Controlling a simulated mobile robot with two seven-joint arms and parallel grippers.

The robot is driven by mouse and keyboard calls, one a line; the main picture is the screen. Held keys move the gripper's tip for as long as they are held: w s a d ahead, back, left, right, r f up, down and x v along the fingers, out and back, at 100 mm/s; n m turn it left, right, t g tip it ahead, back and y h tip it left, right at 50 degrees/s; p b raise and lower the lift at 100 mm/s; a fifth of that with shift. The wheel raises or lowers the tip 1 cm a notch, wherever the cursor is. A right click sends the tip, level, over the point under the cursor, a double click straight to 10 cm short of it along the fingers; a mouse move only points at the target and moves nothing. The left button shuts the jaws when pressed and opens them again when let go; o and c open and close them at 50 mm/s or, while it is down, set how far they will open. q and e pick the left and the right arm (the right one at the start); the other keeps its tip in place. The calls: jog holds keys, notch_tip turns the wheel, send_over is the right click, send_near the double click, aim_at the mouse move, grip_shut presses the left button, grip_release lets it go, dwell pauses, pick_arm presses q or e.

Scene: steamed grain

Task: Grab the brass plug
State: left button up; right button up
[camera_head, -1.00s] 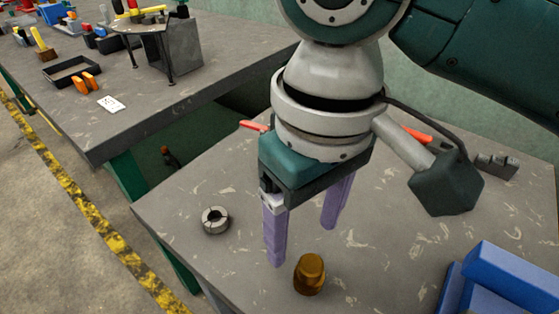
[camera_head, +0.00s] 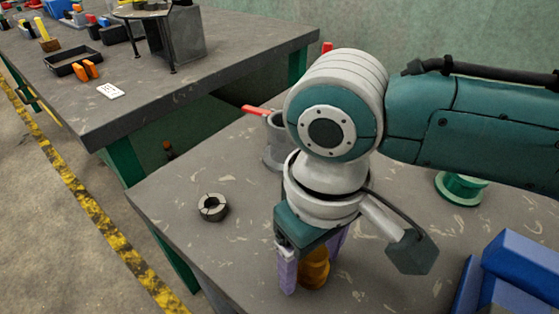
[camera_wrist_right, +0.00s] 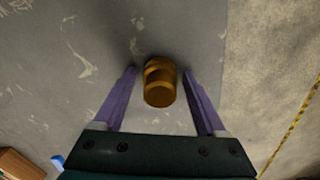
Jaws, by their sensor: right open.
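The brass plug (camera_head: 314,270) stands on the near table, partly hidden by my right gripper in the head view. In the right wrist view the brass plug (camera_wrist_right: 159,82) lies between the two purple fingers, near their tips, with a gap on each side. My right gripper (camera_head: 312,272) is open and points down around the plug; it also shows in the right wrist view (camera_wrist_right: 161,72). My left gripper is not in view.
A grey split ring (camera_head: 212,208) lies left of the gripper. A grey cylindrical part (camera_head: 277,150) stands behind it, and a green spool (camera_head: 461,188) sits at right. A blue bin (camera_head: 515,275) fills the lower right corner. The table's left edge is close.

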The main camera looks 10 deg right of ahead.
jog(key=shift+c, duration=0.3)
grip_shut()
jog(key=shift+r, duration=0.1)
